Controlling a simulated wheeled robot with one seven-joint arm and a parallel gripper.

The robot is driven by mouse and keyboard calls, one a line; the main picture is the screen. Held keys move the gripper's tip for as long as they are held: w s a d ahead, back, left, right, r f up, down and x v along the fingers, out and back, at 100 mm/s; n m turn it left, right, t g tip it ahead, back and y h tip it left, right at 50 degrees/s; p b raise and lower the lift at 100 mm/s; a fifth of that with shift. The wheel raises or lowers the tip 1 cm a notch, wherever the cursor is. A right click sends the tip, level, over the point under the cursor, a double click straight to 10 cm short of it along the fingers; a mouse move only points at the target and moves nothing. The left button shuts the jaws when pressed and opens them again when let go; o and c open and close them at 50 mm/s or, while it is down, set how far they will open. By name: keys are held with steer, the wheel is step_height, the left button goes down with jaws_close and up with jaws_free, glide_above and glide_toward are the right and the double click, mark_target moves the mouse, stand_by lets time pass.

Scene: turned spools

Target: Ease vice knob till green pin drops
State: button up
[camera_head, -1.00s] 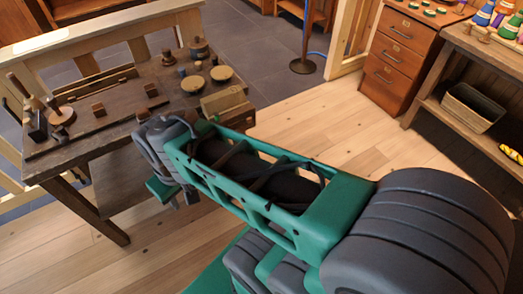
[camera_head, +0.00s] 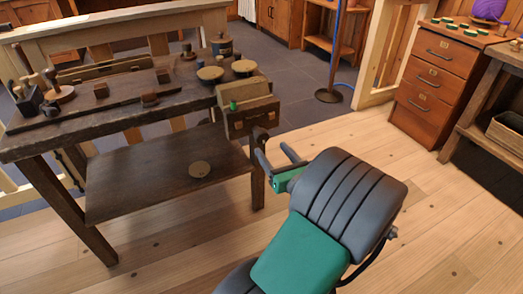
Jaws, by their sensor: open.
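The wooden vice (camera_head: 247,108) is fixed at the right end of the workbench. The green pin (camera_head: 233,106) stands upright at the top of the vice, towards its left side. A small orange-brown part (camera_head: 272,116) shows on the right of the vice's front face; I cannot tell whether it is the knob. My gripper (camera_head: 270,143) is open and empty, just below and in front of the vice's right part. Its two dark fingers point up towards the vice, apart from each other. I cannot tell whether they touch it.
The workbench (camera_head: 130,108) holds turned pieces and small blocks. A drawer cabinet (camera_head: 435,80) and a stand base (camera_head: 328,95) are at the right. The floor between is clear.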

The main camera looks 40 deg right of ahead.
mark_target(263, 139)
steer(key=b+x, duration=0.1)
steer(key=x, duration=0.6)
steer(key=shift+w+r+b, duration=0.1)
steer(key=shift+w+b, duration=0.2)
steer(key=shift+b, duration=0.05)
steer(key=shift+c, duration=0.2)
